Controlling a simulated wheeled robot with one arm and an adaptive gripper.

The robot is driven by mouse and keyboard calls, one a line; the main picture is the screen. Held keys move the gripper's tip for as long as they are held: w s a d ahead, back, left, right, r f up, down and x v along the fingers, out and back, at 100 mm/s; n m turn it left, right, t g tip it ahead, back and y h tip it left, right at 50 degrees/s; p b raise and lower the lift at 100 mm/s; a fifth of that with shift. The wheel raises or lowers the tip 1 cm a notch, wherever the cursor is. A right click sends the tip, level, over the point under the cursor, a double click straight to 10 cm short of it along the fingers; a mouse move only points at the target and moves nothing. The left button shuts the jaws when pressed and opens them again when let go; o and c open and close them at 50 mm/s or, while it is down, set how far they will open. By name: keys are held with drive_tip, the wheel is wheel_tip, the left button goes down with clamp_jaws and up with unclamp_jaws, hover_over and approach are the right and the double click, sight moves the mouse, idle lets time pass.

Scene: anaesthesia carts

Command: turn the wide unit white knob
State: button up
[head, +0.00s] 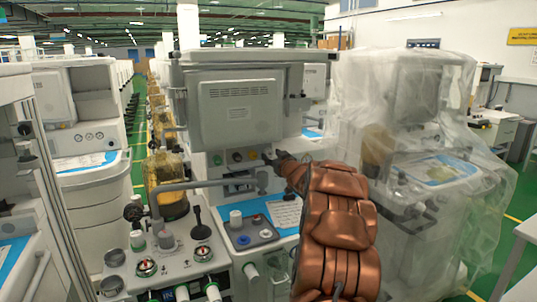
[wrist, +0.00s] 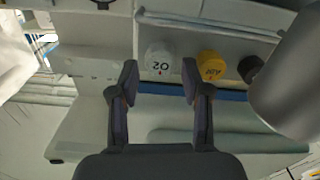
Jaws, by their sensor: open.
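The white knob (wrist: 158,63) is marked O2, upside down in the wrist view, and sits on the wide unit's front panel. My gripper (wrist: 159,80) is open, with one finger on each side of the knob in the picture. I cannot tell whether either finger touches it or how much depth is left. In the head view my gripper (head: 272,159) is at the right end of the knob row, and the white knob is hidden there.
A yellow AIR knob (wrist: 211,66) is beside the white one, then a black knob (wrist: 250,68). A grey screen housing (head: 240,108) hangs above the panel. A plastic-covered cart (head: 440,140) stands close on the right. A grey rail (head: 205,184) runs in front at left.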

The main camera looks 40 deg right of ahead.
sight(269, 154)
drive_tip(key=shift+x, duration=1.8)
drive_tip(key=c, duration=0.9)
